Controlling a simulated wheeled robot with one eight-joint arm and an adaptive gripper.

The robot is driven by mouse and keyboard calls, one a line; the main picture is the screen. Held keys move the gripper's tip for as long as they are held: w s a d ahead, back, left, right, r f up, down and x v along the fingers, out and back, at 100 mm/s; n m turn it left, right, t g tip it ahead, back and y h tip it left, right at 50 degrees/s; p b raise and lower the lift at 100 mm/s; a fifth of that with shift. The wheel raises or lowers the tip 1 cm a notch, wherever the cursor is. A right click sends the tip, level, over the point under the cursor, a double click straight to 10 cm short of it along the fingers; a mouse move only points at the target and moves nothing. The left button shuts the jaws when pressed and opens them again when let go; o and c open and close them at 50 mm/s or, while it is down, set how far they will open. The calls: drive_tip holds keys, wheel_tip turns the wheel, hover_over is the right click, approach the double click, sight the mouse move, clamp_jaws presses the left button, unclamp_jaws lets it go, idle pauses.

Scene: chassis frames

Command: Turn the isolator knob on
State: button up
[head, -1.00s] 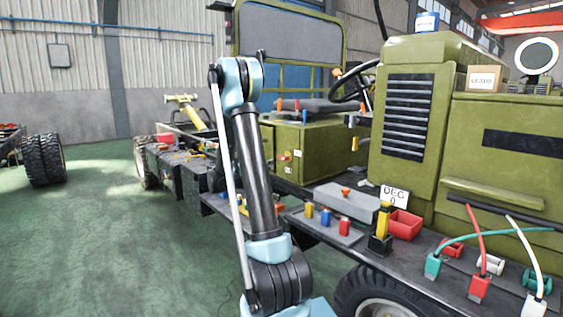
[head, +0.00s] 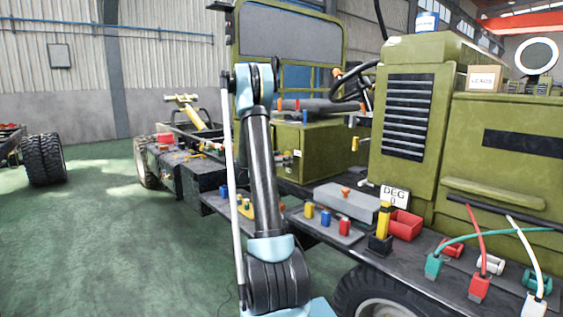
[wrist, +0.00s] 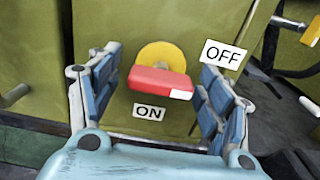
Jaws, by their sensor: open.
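The isolator knob (wrist: 160,82) is a red bar handle in front of a round yellow plate (wrist: 157,54) on a green panel. The bar lies nearly level, tilted slightly down to the right, with a white mark at its right end. A white ON label (wrist: 149,112) is below it and an OFF label (wrist: 223,55) is at its upper right. My gripper (wrist: 160,68) is open, with blue-padded fingers to the left and right of the knob. Gaps show on both sides of the bar. In the head view my arm hides the knob and gripper.
The green cabinet (head: 325,148) stands on the chassis frame. A yellow-handled lever (wrist: 308,50) is right of the panel in the wrist view. Coloured plungers (head: 326,217), a red bin (head: 405,224) and cables (head: 485,245) sit along the nearer chassis.

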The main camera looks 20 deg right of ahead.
drive_tip(key=shift+c, duration=0.6)
drive_tip(key=c, duration=1)
drive_tip(key=shift+o, duration=0.2)
drive_tip(key=shift+m, duration=0.3)
drive_tip(key=m, duration=0.8)
drive_tip(key=shift+m, duration=0.4)
drive_tip(key=m, duration=0.4)
drive_tip(key=shift+m, duration=0.3)
drive_tip(key=shift+s+m, duration=0.1)
drive_tip(key=shift+m, duration=1.8)
drive_tip(key=shift+f, duration=0.1)
